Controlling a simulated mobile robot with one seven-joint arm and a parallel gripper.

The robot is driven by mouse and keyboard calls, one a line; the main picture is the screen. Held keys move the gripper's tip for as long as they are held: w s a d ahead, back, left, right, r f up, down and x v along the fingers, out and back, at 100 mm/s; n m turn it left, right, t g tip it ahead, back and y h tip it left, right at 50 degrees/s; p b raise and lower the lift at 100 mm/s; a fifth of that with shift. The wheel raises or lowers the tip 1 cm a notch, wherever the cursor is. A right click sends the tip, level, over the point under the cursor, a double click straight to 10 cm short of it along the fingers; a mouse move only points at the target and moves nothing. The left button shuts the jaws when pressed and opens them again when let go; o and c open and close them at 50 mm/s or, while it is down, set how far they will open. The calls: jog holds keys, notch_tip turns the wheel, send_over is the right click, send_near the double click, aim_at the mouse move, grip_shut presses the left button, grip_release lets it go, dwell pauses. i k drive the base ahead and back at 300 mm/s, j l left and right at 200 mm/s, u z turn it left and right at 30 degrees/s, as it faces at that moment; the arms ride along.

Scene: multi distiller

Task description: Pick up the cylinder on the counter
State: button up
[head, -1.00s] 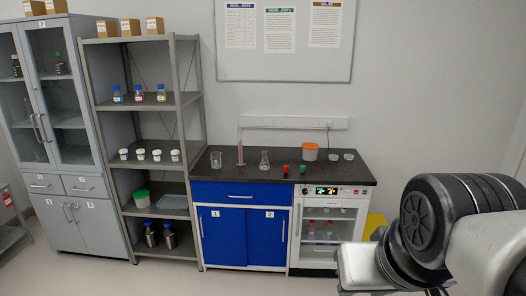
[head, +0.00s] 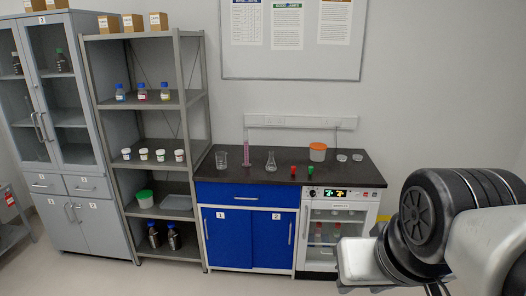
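A tall, slim graduated cylinder (head: 246,153) with a pinkish tint stands upright on the dark counter (head: 292,182), left of its middle. It stands between a glass beaker (head: 221,159) on its left and a conical flask (head: 271,161) on its right. Nothing touches it. Part of my arm fills the lower right of the head view, well to the right of the counter and nearer to me. My gripper's fingers are not in view.
On the counter's right are a small red item (head: 293,170), a green one (head: 310,172), an orange-lidded tub (head: 317,152) and small dishes (head: 350,156). A grey shelf rack (head: 178,150) stands left of the counter. The floor in front is clear.

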aim_at(247, 164)
jog(key=i+j+u, duration=0.1)
jog(key=i+j, duration=0.15)
jog(key=i, duration=0.25)
jog(key=i+j, duration=0.25)
jog(key=i, duration=0.25)
jog(key=i+j+u, duration=0.15)
jog(key=i, duration=0.35)
jog(key=i+j+u, duration=0.1)
jog(key=i+j, duration=0.15)
jog(key=i, duration=0.25)
jog(key=i+j, duration=0.15)
jog(key=i, duration=0.35)
jog(key=i+u, duration=0.1)
jog(key=i, duration=0.45)
